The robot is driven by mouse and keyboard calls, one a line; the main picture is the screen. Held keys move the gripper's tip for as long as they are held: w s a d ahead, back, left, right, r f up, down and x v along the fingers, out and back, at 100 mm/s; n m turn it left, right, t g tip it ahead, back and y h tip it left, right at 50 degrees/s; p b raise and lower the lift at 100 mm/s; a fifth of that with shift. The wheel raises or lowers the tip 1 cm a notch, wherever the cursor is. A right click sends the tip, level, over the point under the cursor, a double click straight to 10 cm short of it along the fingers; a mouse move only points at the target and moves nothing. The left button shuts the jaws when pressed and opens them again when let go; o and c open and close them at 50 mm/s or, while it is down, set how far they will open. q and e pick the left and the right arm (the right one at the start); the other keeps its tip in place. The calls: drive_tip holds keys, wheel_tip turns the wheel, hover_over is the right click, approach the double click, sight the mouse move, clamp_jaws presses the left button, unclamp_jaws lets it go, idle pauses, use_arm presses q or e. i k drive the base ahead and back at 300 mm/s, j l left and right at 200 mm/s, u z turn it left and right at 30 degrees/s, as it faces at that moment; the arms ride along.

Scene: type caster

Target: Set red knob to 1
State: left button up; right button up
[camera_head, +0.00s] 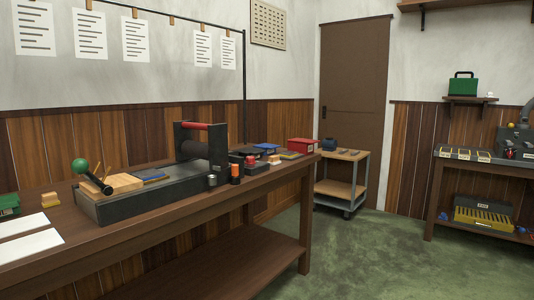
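A small red part (511,154), which may be the red knob, shows low on the front of a dark machine (517,134). The machine stands on the bench at the right edge, and the picture cuts off part of it. The red part is too small for me to read any setting or number. Neither of my grippers is in view.
A long wooden table (170,230) fills the left, bearing a press (150,196) with a red handle bar (198,126). A small cart (343,178) stands by the brown door (354,110). The green floor (365,255) between table and right bench (433,200) is clear.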

sight(249, 160)
drive_tip(key=i+l+z, duration=0.1)
drive_tip(key=i+l, duration=0.8)
drive_tip(key=i, duration=0.1)
